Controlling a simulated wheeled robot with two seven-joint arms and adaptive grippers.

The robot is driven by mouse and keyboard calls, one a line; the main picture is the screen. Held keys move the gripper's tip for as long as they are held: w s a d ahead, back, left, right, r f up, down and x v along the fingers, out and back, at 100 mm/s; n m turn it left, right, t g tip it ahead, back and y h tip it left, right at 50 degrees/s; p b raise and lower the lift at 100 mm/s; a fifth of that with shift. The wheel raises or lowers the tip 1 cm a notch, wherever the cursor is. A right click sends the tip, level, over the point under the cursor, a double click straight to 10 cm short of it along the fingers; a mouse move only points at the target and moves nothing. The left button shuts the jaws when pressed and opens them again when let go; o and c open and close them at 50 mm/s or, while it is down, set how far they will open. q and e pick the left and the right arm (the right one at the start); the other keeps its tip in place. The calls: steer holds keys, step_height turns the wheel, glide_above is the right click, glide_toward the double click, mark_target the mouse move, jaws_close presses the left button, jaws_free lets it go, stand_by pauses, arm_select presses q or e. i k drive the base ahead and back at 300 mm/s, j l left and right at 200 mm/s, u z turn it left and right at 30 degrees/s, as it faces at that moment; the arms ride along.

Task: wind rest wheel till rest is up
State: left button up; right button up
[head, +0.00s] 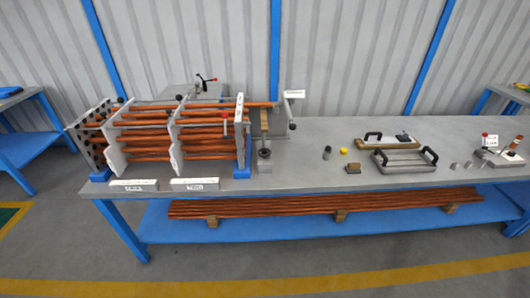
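An upright post with a tan top (264,121) stands on the bench just right of the tube bundle; it looks like the rest. A small round dark-and-grey part (264,154) sits low on its front, over a grey base, and may be the rest wheel. One long copper tube (258,104) reaches out of the bundle near the post's top. I cannot tell whether the post touches it. Neither of my grippers is in view.
The flanged shell's tube bundle (175,142) with grey plates fills the bench's left. A labelled grey stand (291,110) is close behind the post. Handled frames (404,161), a dark cylinder (327,153) and a yellow piece (343,151) lie right. Bench (300,178) is clear in front.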

mark_target(264, 153)
steer(key=i+l, duration=0.15)
steer(key=l, duration=0.3)
steer(key=i+l+u, duration=0.15)
steer(key=l, duration=0.3)
steer(key=i+l, duration=0.15)
steer(key=l, duration=0.3)
steer(key=i+l+u, duration=0.15)
steer(key=l, duration=0.8)
steer(key=i+l+u, duration=0.15)
steer(key=l, duration=0.35)
